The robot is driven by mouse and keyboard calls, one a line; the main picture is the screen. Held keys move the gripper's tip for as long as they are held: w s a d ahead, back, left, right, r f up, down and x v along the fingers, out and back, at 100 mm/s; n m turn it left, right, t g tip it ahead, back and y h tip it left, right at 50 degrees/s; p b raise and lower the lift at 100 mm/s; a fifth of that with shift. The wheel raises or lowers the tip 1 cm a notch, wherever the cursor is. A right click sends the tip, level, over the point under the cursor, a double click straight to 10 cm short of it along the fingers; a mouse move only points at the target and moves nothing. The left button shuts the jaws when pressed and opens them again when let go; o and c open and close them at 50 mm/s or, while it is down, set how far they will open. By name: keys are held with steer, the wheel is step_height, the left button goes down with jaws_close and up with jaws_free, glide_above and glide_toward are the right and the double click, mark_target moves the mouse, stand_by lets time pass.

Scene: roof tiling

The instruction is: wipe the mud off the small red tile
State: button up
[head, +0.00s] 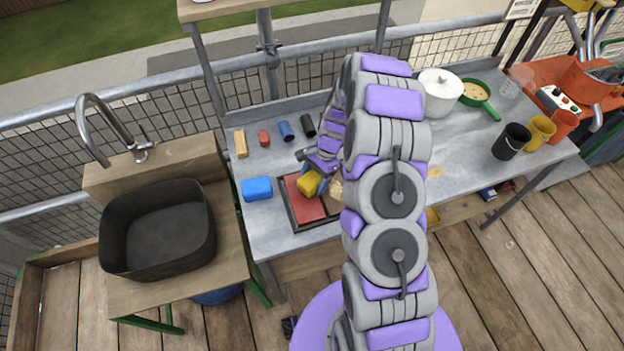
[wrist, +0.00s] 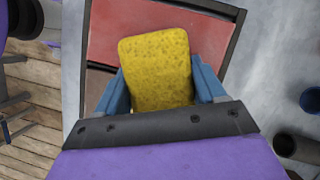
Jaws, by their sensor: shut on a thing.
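My gripper (head: 311,183) is shut on a yellow sponge (head: 308,184), with its blue fingers on either side of it in the wrist view (wrist: 160,85). The sponge (wrist: 157,65) is over the red tile (head: 305,206), which lies in a dark-framed tray (head: 292,214) on the metal table. I cannot tell whether the sponge touches the tile. In the wrist view, the tile (wrist: 112,32) looks plain red in its upper part. A duller brown area (wrist: 97,86) shows below it; I cannot tell whether it is mud. The sponge, gripper and arm hide part of the tile.
A blue block (head: 257,189) stands left of the tray. A dark sink (head: 158,232) is at left, a white pot (head: 438,90) at right.

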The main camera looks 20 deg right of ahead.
mark_target(309, 179)
steer(key=shift+s+a+r+p, duration=0.15)
steer(key=shift+r+p, duration=0.25)
steer(key=shift+r, duration=0.75)
steer(key=shift+a+r+p, duration=0.2)
steer(key=shift+r+p, duration=0.2)
steer(key=shift+r, duration=0.35)
steer(key=shift+r+p, duration=0.45)
steer(key=shift+r, duration=0.35)
steer(key=shift+p+v, duration=0.3)
steer(key=shift+v, duration=0.45)
steer(key=shift+a, duration=0.15)
